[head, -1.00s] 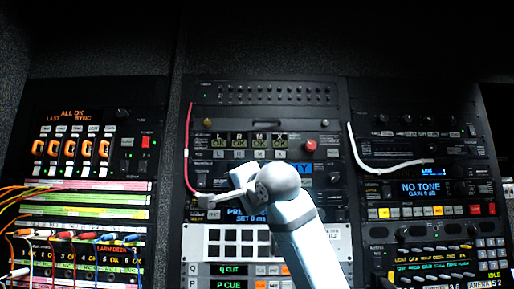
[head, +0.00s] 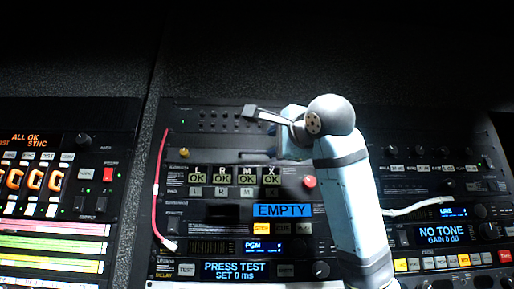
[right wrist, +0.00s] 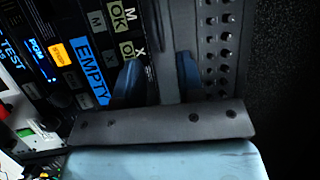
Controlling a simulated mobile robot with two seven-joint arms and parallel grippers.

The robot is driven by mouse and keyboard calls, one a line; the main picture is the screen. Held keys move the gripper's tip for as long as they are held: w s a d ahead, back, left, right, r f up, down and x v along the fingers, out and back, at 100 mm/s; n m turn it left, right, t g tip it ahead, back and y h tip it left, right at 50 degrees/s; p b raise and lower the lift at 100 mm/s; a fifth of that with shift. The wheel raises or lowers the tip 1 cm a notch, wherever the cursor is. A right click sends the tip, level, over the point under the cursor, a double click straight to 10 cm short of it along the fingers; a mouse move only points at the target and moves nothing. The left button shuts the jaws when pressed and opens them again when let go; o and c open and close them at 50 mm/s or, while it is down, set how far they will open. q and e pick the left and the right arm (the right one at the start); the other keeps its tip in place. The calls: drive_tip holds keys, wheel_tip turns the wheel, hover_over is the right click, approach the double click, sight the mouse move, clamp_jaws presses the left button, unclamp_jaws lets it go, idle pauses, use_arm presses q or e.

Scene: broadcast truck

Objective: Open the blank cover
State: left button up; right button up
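The blank cover looks to be the plain black panel (head: 222,150) in the middle rack, between the row of jacks and the OK displays, with a small dark handle on its face. It appears closed. My right gripper (head: 268,130) is in front of its right part, with one finger higher and one lower. In the right wrist view its two blue fingers (right wrist: 158,80) stand apart, with a dark grey strip of the panel area between and beyond them. I cannot tell whether they touch it. My left gripper is in neither view.
A yellow knob (head: 183,153) sits at the cover's left. A red button (head: 310,182) is below my right gripper. A red cable (head: 158,190) hangs down the rack's left side, and a white cable (head: 415,208) crosses at the right. The jack row (head: 215,118) lies above.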

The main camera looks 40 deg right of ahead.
sight(256, 152)
drive_tip(key=p+x, duration=0.3)
drive_tip(key=x, duration=0.7)
drive_tip(key=shift+f+p, duration=0.1)
drive_tip(key=shift+p, duration=0.2)
drive_tip(key=shift+w, duration=0.15)
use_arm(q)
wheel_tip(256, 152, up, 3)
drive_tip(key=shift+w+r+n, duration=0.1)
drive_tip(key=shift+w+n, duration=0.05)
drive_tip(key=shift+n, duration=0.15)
use_arm(e)
drive_tip(key=shift+c, duration=0.2)
clamp_jaws()
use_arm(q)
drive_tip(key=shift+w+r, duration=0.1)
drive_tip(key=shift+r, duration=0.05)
